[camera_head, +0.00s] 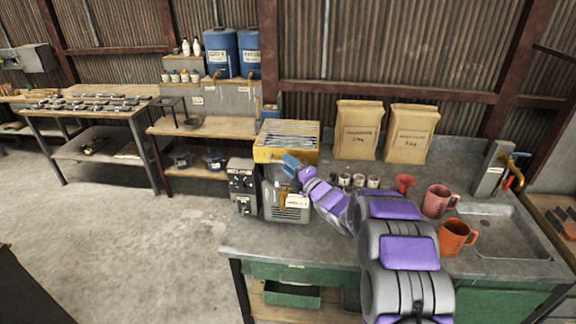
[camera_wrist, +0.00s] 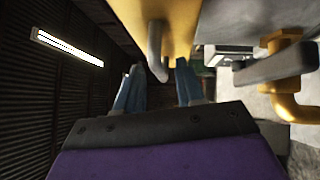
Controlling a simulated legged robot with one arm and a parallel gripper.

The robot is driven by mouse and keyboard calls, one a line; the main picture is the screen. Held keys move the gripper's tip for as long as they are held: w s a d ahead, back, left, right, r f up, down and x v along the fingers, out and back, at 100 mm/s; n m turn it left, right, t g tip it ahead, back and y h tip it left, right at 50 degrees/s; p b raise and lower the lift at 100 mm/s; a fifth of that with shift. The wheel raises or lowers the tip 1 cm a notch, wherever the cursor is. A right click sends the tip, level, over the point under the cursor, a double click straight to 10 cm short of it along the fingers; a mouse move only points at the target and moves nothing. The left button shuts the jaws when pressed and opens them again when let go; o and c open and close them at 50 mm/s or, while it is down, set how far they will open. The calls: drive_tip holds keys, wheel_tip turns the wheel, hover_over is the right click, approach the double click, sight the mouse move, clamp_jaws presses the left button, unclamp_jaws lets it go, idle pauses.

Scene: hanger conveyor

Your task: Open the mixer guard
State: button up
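The mixer guard appears to be the yellow frame with grey bars (camera_head: 287,142), above a grey machine (camera_head: 287,203) on the bench. In the wrist view, a yellow panel (camera_wrist: 178,22) fills the top middle, with a grey handle-like bar (camera_wrist: 155,52) projecting from it. My gripper (camera_head: 289,161) is at the lower front of the yellow frame. In the wrist view, the blue fingers of my gripper (camera_wrist: 160,78) stand apart, and the bar's end lies between them, closer to the left finger. I cannot tell whether they touch. My arm hides part of the machine's right side.
A grey control box (camera_head: 242,186) stands left of the machine. Small cups (camera_head: 358,181), a red funnel (camera_head: 404,183), a pink mug (camera_head: 438,201) and an orange mug (camera_head: 456,238) are near my arm. Two paper sacks (camera_head: 358,130) stand behind. The floor at left is clear.

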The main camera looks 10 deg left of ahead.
drive_tip(key=shift+w+a+f, duration=0.1)
drive_tip(key=shift+w+a, duration=0.05)
drive_tip(key=shift+a, duration=0.4)
drive_tip(key=shift+w+a, duration=0.15)
drive_tip(key=shift+a, duration=0.4)
drive_tip(key=shift+d, duration=0.3)
drive_tip(key=shift+c, duration=0.5)
drive_tip(key=shift+d, duration=0.35)
drive_tip(key=shift+c, duration=1.4)
drive_tip(key=c, duration=0.3)
drive_tip(key=shift+a, duration=0.15)
clamp_jaws()
drive_tip(key=shift+s+a, duration=0.1)
